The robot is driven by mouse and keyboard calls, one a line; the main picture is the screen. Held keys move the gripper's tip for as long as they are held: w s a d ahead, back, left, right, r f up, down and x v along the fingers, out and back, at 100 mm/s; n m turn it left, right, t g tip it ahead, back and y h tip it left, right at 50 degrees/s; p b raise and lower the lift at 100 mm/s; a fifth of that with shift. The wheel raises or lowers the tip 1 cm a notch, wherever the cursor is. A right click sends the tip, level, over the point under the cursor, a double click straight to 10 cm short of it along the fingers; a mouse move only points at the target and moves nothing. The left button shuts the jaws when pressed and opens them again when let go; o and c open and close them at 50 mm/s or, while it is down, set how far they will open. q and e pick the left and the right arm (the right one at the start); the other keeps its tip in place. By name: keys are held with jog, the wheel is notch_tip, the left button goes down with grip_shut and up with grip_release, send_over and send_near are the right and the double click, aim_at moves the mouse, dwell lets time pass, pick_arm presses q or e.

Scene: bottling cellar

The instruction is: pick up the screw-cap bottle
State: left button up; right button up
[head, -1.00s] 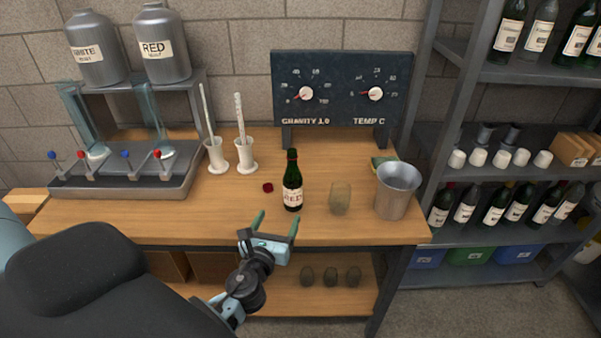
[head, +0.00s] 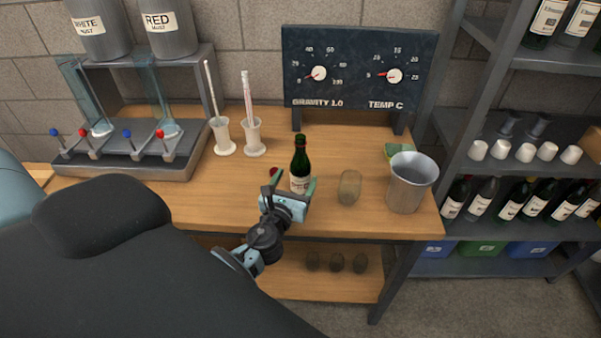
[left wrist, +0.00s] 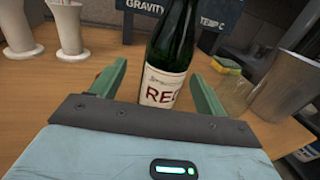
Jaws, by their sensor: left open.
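The screw-cap bottle (head: 300,157) is dark green with a white label and stands upright on the wooden bench. In the left wrist view the bottle (left wrist: 170,55) shows its "RED" label, and its top is cut off. My left gripper (head: 294,184) is open, with one green finger on each side of the bottle's lower part as seen from the head. In the left wrist view the fingers of the gripper (left wrist: 157,88) flank the label with gaps on both sides. The gripper hides the bottle's base in the head view. My right gripper is not in view.
A clear glass (head: 349,187) and a metal bucket (head: 411,184) stand right of the bottle. A small dark red cap (head: 275,172) lies left of it. Two white cylinder stands (head: 252,137) are behind left. A gauge board (head: 358,68) is at the back.

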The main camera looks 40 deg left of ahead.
aim_at(302, 171)
pick_arm(q)
jog(key=x, duration=0.4)
jog(key=shift+w+d, duration=0.3)
jog(key=shift+w+a, duration=0.15)
jog(key=shift+w, duration=0.15)
jog(key=shift+r, duration=0.1)
jog(key=c, duration=1.3)
jog(key=shift+r, duration=0.15)
